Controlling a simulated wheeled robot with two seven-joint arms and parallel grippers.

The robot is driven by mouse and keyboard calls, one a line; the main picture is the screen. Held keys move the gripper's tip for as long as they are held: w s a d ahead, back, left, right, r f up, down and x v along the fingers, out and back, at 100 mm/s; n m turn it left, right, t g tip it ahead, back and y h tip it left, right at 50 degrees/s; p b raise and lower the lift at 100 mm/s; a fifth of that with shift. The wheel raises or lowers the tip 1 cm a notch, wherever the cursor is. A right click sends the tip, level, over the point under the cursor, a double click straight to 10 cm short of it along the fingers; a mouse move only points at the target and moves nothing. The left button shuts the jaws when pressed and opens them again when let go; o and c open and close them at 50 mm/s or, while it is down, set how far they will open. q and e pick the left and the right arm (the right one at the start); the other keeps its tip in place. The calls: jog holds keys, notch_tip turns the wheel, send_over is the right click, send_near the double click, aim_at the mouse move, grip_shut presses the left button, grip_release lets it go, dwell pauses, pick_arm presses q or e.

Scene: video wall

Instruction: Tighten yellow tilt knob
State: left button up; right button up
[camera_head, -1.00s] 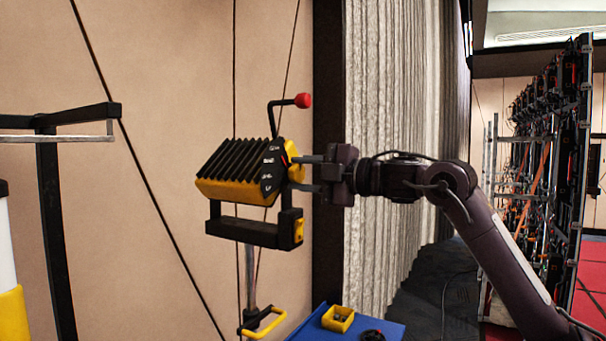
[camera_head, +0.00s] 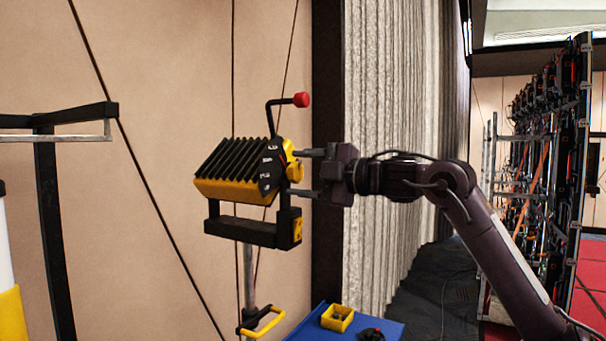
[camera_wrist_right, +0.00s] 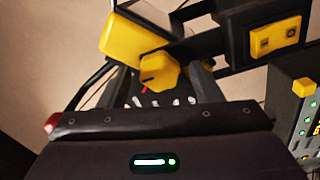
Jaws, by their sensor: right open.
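The yellow tilt knob (camera_head: 293,160) is on the right side of a black-and-yellow finned lamp head (camera_head: 232,188). In the right wrist view the knob (camera_wrist_right: 162,72) is a faceted yellow piece with a red mark beside it. My right gripper (camera_head: 303,173) is open, with one finger above and one below at the knob's right side. In the right wrist view its fingers (camera_wrist_right: 162,84) are on either side of the knob, with gaps visible. Whether either finger touches it is hard to tell. My left gripper is not in view.
A black crank with a red end (camera_head: 301,100) rises above the lamp. A black yoke (camera_head: 247,232) and a pole with a yellow handle (camera_head: 265,323) are below. A blue surface (camera_head: 310,329) holds a yellow bin (camera_head: 338,317). A grey curtain (camera_head: 385,80) hangs behind my right arm.

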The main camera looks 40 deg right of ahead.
jog(key=shift+s+f, duration=0.1)
jog(key=shift+s, duration=0.05)
jog(key=b+v, duration=0.6)
jog(key=v, duration=0.1)
jog(key=shift+s, duration=0.3)
jog(key=shift+d, duration=0.1)
